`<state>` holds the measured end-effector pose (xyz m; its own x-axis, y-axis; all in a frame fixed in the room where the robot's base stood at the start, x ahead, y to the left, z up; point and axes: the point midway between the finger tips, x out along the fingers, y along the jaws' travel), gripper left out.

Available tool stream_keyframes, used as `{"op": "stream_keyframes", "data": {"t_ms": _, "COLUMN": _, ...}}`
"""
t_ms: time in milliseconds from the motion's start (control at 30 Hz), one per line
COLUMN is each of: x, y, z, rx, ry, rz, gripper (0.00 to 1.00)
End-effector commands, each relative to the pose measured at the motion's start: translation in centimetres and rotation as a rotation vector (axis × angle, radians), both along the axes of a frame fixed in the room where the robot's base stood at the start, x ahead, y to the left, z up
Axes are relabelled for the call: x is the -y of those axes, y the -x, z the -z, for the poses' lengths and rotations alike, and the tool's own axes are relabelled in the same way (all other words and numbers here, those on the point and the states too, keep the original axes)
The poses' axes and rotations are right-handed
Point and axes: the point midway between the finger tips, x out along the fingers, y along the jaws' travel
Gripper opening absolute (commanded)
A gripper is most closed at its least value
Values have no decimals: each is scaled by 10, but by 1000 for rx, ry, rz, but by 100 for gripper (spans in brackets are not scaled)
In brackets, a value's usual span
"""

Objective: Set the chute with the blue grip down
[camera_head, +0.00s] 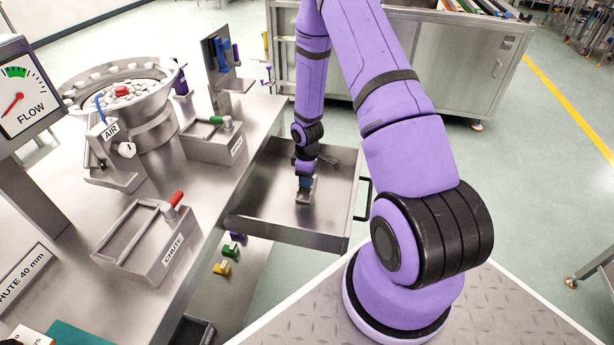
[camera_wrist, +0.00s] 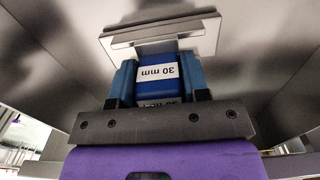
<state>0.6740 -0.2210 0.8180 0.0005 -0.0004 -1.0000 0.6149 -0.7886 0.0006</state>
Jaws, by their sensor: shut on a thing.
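In the wrist view my gripper (camera_wrist: 158,76) is shut on the blue grip (camera_wrist: 157,90), which bears an upside-down "30 mm" label. The chute's grey metal plate (camera_wrist: 165,36) shows beyond the fingers, joined to the grip. In the head view my gripper (camera_head: 306,181) points down inside an open metal drawer (camera_head: 262,208). The chute (camera_head: 303,197) is at or just above the drawer floor; I cannot tell whether it touches. My fingers hide part of the grip.
On the bench left of the drawer stand a "CHUTE" holder (camera_head: 148,240) with a red handle, a green-handled fixture (camera_head: 212,138) and a bowl of caps (camera_head: 125,95). Green (camera_head: 238,237) and yellow (camera_head: 222,268) pieces lie below the bench top. The drawer floor around my gripper looks clear.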

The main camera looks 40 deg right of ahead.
Motion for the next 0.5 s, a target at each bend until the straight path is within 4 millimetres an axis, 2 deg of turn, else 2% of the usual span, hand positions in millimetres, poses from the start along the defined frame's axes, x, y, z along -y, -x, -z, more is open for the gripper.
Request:
{"op": "stream_keyframes", "data": {"t_ms": 167, "x": 0, "y": 0, "z": 3, "rx": -1, "ry": -1, "rz": 0, "gripper": 12}}
{"op": "stream_keyframes", "data": {"t_ms": 200, "x": 0, "y": 0, "z": 3, "rx": 0, "ry": 0, "rz": 0, "gripper": 45}}
{"op": "stream_keyframes", "data": {"t_ms": 300, "x": 0, "y": 0, "z": 3, "rx": 0, "ry": 0, "rz": 0, "gripper": 68}}
{"op": "stream_keyframes", "data": {"t_ms": 500, "x": 0, "y": 0, "z": 3, "rx": -1, "ry": -1, "rz": 0, "gripper": 68}}
